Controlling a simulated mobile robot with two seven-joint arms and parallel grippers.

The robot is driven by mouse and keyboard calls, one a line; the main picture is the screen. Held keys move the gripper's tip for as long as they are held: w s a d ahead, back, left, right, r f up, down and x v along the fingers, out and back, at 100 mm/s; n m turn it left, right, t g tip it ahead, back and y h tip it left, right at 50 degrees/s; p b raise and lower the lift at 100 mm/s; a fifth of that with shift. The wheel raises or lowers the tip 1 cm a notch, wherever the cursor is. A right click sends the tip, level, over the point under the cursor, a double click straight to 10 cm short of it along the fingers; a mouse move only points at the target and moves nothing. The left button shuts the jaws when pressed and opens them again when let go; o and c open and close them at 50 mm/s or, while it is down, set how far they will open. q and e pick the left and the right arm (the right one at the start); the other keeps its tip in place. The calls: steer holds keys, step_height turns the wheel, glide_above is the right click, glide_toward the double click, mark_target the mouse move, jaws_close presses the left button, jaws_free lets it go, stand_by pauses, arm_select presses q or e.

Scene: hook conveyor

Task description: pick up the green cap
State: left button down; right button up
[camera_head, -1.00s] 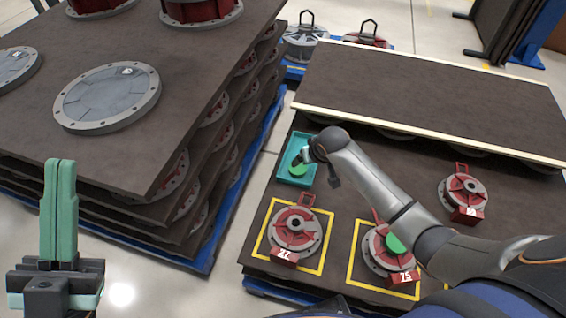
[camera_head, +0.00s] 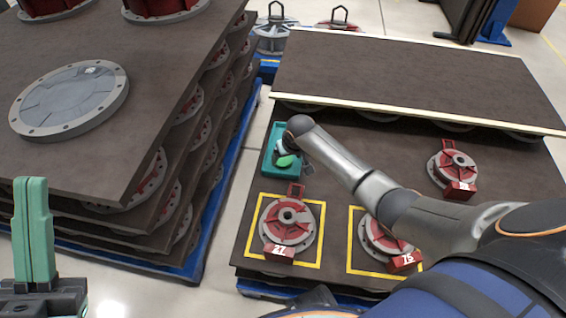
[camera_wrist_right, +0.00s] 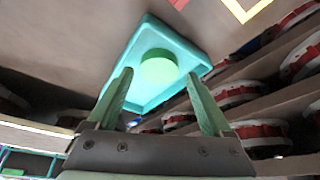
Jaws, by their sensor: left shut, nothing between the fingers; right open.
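The green cap (camera_head: 287,161) lies in the teal tray (camera_head: 270,168) at the back left of the right-hand pallet. The right wrist view shows it as a round, light green disc (camera_wrist_right: 159,70) inside the tray (camera_wrist_right: 193,58). My right gripper (camera_wrist_right: 160,75) is open, with its two green fingers pointing at the cap, one to each side of it in that view. I cannot tell whether they touch it. In the head view that gripper is over the tray and mostly hidden by its own arm. My left gripper (camera_head: 33,182) is shut and empty at the lower left.
Red hubs numbered 27 (camera_head: 288,222) and 75 (camera_head: 375,237) sit in yellow squares; my right arm partly covers the second. Another red hub (camera_head: 453,167) stands further right. A raised brown board (camera_head: 410,80) is behind. A tall stack of loaded boards (camera_head: 150,85) stands left.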

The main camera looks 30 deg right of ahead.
mark_target(285, 162)
steer(key=b+x, duration=0.3)
steer(key=x, duration=0.1)
steer(key=shift+f, duration=0.2)
arm_select(q)
steer(key=shift+g, duration=0.3)
steer(key=f, duration=0.4)
steer(key=shift+w+d, duration=0.1)
steer(key=shift+d, duration=0.15)
arm_select(e)
steer(key=shift+c, duration=0.3)
steer(key=c, duration=0.9)
